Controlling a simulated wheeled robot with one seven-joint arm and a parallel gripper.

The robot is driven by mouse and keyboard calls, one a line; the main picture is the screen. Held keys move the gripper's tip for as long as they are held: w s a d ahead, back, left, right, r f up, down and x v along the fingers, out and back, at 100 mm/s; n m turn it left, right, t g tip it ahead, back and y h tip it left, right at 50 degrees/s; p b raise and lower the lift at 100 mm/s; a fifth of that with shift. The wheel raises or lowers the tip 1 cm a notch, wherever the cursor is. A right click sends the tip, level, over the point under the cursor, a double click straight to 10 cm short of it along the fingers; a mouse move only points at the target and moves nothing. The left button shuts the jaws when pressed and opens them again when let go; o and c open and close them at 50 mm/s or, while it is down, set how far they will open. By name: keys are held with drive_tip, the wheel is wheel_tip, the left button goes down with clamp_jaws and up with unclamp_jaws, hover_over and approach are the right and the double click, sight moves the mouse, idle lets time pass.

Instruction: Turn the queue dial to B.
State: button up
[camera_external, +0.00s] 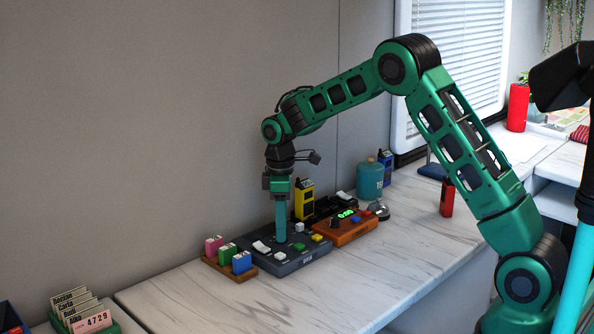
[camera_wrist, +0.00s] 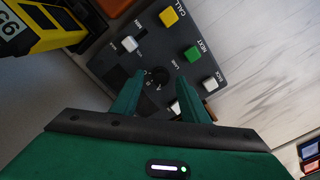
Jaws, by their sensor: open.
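The queue dial (camera_wrist: 157,76) is a small round black knob on a dark grey control panel (camera_wrist: 215,52). In the wrist view it lies between my gripper's (camera_wrist: 160,80) two green fingers, which stand apart on either side of it. A letter that looks like A shows beside the dial; where its pointer aims is too small to tell. In the external view my gripper (camera_external: 281,239) points straight down, low over the panel (camera_external: 298,262), and hides the dial. Whether the fingers touch the dial cannot be told.
The panel also has a yellow button (camera_wrist: 169,16), a green button (camera_wrist: 191,54) and white controls. Close by stand a yellow handset (camera_external: 304,198), an orange box with green digits (camera_external: 346,231) and a wooden tray of coloured tags (camera_external: 208,258). The counter front is clear.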

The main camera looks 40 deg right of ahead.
drive_tip(key=shift+f, duration=0.5)
clamp_jaws()
drive_tip(key=shift+m, duration=0.3)
drive_tip(key=m, duration=0.3)
drive_tip(key=shift+m, duration=0.3)
drive_tip(key=shift+w+r+m, duration=0.1)
drive_tip(key=shift+m, duration=2.2)
